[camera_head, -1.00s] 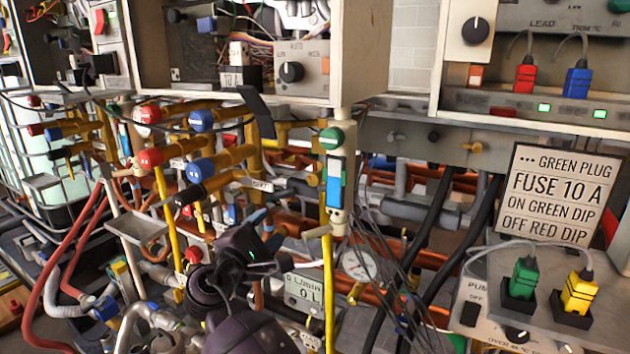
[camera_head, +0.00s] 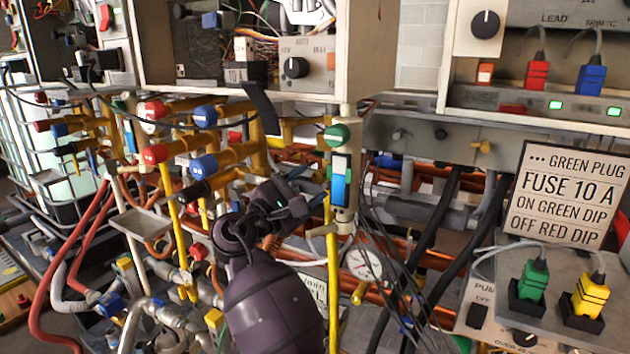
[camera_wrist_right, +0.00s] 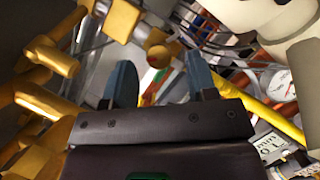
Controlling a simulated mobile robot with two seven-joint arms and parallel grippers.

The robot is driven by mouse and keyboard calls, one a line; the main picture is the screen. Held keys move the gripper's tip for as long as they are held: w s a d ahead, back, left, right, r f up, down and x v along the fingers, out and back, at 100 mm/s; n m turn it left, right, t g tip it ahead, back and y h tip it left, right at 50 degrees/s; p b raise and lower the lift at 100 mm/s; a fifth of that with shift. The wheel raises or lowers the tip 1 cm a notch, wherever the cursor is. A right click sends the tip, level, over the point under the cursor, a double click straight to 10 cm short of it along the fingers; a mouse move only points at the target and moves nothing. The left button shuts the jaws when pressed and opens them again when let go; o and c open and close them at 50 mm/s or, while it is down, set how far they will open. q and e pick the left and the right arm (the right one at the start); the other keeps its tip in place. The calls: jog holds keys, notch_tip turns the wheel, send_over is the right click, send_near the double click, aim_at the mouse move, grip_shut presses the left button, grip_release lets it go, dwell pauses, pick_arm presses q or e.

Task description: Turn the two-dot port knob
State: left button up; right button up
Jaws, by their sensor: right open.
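Several port knobs sit on yellow pipes: a red knob (camera_head: 152,110), a blue knob (camera_head: 205,115), a lower red knob (camera_head: 155,154) and a lower blue knob (camera_head: 204,166). Their dot markings are too small to read, so I cannot tell which one has two dots. My right gripper (camera_head: 306,196) is in front of the pipes, right of and below these knobs, close to the pale post with a green knob (camera_head: 337,134). In the right wrist view the right gripper (camera_wrist_right: 162,80) has its two blue-grey fingers apart with nothing held between them. My left gripper is out of view.
A sign (camera_head: 563,198) stands above green and yellow plugs.

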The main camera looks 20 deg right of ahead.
jog(key=shift+x, duration=1.2)
jog(key=shift+c, duration=0.2)
